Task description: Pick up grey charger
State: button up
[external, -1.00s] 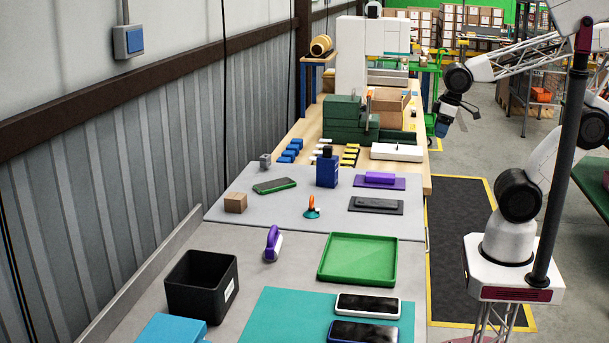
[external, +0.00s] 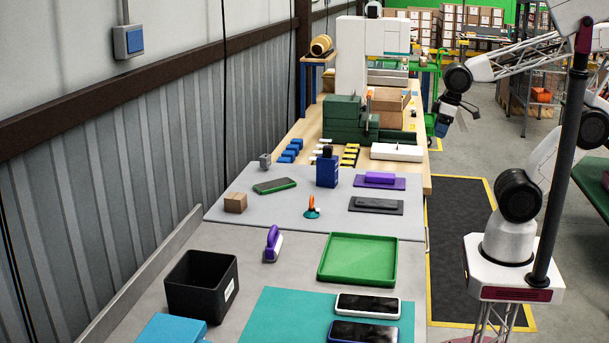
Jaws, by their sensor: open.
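A small grey cube-shaped block (external: 265,160), which looks like a charger, sits at the far left corner of the grey mat (external: 300,217). A flat dark grey block (external: 375,203) lies on a dark grey pad (external: 396,209) at the mat's right side, and it could also be the grey charger; I cannot tell which. My gripper (external: 446,122) is raised to the right of the bench, well apart from both. It is open and small in view, with nothing seen between its fingers.
On the mat stand a blue bottle (external: 327,172), a cardboard box (external: 236,203), a green-edged phone (external: 274,186), an orange-and-teal tool (external: 311,208) and a purple block (external: 380,178) on a pad. Nearer are a green tray (external: 358,259) and a black bin (external: 201,285). Green cases (external: 345,122) stand behind.

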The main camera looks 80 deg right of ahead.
jog(key=w+d+m+g+y, duration=0.1)
jog(key=w+d+m+y, duration=0.3)
jog(key=w, duration=1.3)
jog(key=w+m+g+y, duration=0.2)
jog(key=w+m, duration=0.4)
jog(key=w, duration=1.2)
jog(key=m+t+y, duration=0.3)
jog(key=m+y, duration=0.4)
jog(key=m, duration=0.3)
send_near(264, 161)
jog(key=shift+w+a+f, duration=0.1)
jog(key=shift+f, duration=0.3)
jog(key=shift+w+a+f, duration=0.1)
jog(key=shift+f, duration=0.3)
jog(key=shift+x, duration=1.25)
jog(key=shift+x, duration=2.6)
jog(key=shift+w+r, duration=0.1)
jog(key=shift+w, duration=0.05)
